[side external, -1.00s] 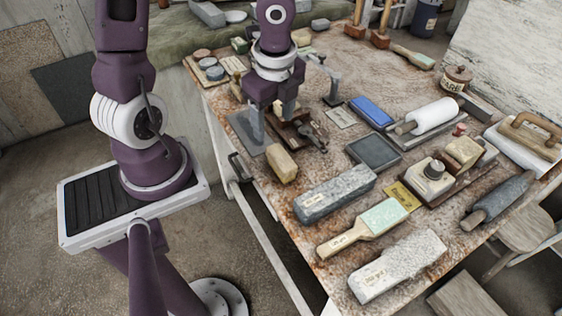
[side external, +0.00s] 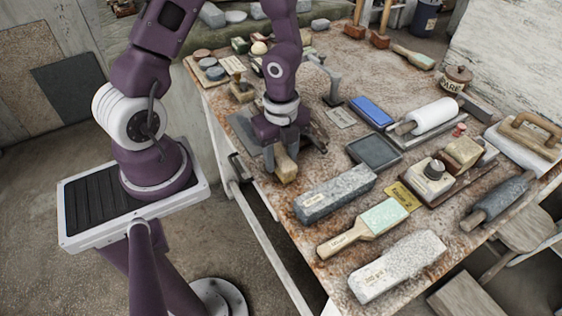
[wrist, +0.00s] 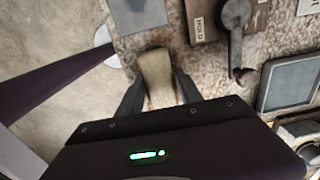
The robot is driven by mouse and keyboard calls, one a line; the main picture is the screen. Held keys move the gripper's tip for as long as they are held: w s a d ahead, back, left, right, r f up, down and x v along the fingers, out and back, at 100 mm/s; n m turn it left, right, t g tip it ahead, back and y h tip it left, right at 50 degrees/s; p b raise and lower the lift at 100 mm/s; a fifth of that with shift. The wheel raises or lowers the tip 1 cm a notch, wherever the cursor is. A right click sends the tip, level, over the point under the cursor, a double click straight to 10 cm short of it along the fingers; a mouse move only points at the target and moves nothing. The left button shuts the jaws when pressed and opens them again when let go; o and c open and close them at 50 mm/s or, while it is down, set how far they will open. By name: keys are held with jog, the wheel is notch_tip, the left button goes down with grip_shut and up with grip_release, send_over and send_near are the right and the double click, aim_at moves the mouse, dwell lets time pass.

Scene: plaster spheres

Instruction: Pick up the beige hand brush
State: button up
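The beige hand brush (side external: 286,171) is a small pale block near the front left edge of the worktable, below my gripper (side external: 281,152). In the wrist view the brush (wrist: 156,76) lies between the two dark fingers of my gripper (wrist: 159,84), one on each side, with its far end sticking out past them. The fingers stand apart and look open around the brush. Whether either finger touches it is unclear. The near part of the brush is hidden by the gripper body.
A grey stone block (side external: 335,194) lies close to the right of the brush. A flat grey plate (side external: 241,130) and a wooden plane-like tool (wrist: 216,22) are near it. A dark framed slab (side external: 373,152) lies farther right. The table edge is close on the left.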

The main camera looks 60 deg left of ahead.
aim_at(281, 156)
grip_shut()
notch_tip(281, 156, up, 10)
jog(key=shift+r, duration=0.1)
jog(key=shift+c, duration=0.3)
grip_release()
jog(key=c, duration=0.7)
